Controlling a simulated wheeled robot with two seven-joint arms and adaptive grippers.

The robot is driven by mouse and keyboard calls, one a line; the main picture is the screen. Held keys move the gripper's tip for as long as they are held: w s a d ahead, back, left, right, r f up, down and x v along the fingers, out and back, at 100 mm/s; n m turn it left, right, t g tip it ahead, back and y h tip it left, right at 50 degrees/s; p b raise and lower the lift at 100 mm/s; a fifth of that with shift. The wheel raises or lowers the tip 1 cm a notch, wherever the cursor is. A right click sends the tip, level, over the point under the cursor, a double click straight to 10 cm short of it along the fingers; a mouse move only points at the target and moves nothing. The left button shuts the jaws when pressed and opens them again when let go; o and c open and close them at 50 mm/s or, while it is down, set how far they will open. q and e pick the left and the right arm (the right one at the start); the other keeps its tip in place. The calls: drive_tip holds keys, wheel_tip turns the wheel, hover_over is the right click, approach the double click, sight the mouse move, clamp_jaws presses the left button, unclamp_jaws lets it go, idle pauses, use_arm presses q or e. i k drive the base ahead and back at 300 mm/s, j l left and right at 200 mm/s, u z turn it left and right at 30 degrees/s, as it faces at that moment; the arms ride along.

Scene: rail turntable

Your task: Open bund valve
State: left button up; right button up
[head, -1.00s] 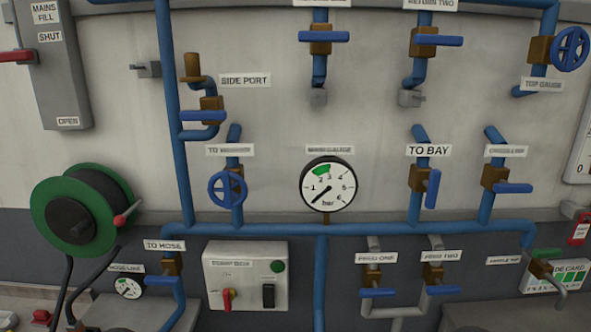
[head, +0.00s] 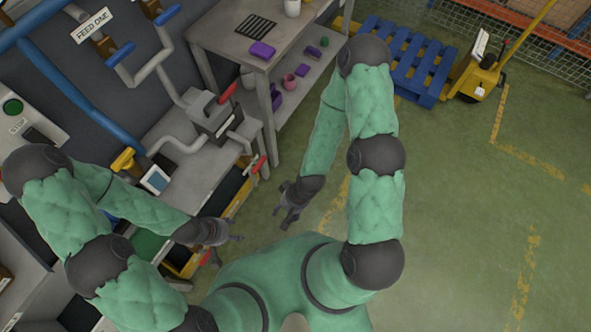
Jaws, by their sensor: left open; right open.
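No label reading "bund" is legible now, so I cannot tell which valve is the bund valve. One red-handled valve (head: 257,164) sits at the right end of the low bench. Another red handle (head: 206,256) shows low down by a yellow-edged tray (head: 178,268), partly hidden behind my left gripper. My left gripper (head: 234,237) is open and empty, just above and right of that lower red handle in the picture; contact cannot be told. My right gripper (head: 284,213) is open and empty over the green floor, below and right of the bench-end valve in the picture.
A grey pump unit (head: 215,113) with a red lever stands on the bench. Blue pipes (head: 85,100) run along the wall. A grey shelf table (head: 235,40) stands behind. A blue pallet (head: 405,60) and yellow pallet truck (head: 475,75) are further back. Green floor to the right is clear.

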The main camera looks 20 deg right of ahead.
sight(259, 164)
drive_tip(key=k+z, duration=0.1)
drive_tip(key=z, duration=0.2)
drive_tip(key=i+l+u, duration=0.1)
drive_tip(key=u, duration=0.4)
drive_tip(key=l+u, duration=0.25)
drive_tip(key=u, duration=0.2)
drive_tip(key=l+u, duration=0.2)
drive_tip(key=u, duration=0.3)
drive_tip(key=l+u, duration=0.1)
drive_tip(key=l, duration=0.35)
drive_tip(key=l+u, duration=0.15)
drive_tip(key=l, duration=0.3)
drive_tip(key=k+l+u, duration=0.1)
drive_tip(key=l, duration=0.35)
drive_tip(key=k+l+u, duration=0.15)
drive_tip(key=l, duration=0.3)
drive_tip(key=l+u, duration=0.1)
drive_tip(key=l, duration=0.35)
drive_tip(key=k+l+u, duration=0.1)
drive_tip(key=l, duration=0.35)
drive_tip(key=k+l, duration=0.1)
drive_tip(key=l, duration=0.2)
drive_tip(key=k+l, duration=0.15)
drive_tip(key=l, duration=0.2)
